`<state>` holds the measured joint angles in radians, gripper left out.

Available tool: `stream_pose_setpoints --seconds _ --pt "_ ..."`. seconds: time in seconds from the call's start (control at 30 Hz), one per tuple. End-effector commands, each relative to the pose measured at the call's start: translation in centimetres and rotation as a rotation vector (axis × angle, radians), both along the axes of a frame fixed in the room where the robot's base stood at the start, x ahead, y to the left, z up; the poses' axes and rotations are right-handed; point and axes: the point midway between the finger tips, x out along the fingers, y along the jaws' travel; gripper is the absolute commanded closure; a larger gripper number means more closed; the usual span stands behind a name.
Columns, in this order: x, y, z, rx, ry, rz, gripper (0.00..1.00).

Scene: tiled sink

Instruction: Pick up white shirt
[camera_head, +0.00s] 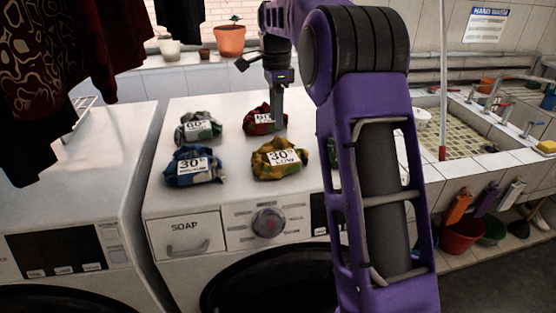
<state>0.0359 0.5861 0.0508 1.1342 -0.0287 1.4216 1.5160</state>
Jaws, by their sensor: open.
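Several crumpled clothes bundles with white temperature labels lie on top of the washing machine (300,208). No plainly white shirt shows. The palest is a grey and green bundle (198,128) at the back left. A red bundle (258,125) is at the back, a blue one (193,175) at the front left and a yellow one (278,168) at the front middle. A green bundle (333,153) is mostly hidden behind my arm. My gripper (276,112) points down at the right side of the red bundle. It is open; whether it touches the cloth cannot be told.
Dark clothes (60,80) hang at the upper left above a second washing machine (75,195). Potted plants (230,40) stand on the back ledge. A tiled sink (465,130) with taps is at the right, past a vertical pole (443,90).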

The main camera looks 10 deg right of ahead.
Motion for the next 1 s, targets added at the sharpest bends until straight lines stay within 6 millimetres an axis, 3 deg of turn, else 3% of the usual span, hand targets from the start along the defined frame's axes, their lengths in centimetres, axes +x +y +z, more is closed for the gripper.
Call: stream_pose_setpoints --seconds 0.3,0.63,0.9,1.0 --pt "-0.1 0.1 -4.4 0.001 0.003 0.001 0.51" --pt "-0.1 0.1 -5.2 0.0 0.0 0.0 0.51" --pt "-0.1 0.1 -5.1 0.0 0.0 0.0 0.98" --pt "-0.1 0.1 -5.1 0.0 0.0 0.0 1.0"
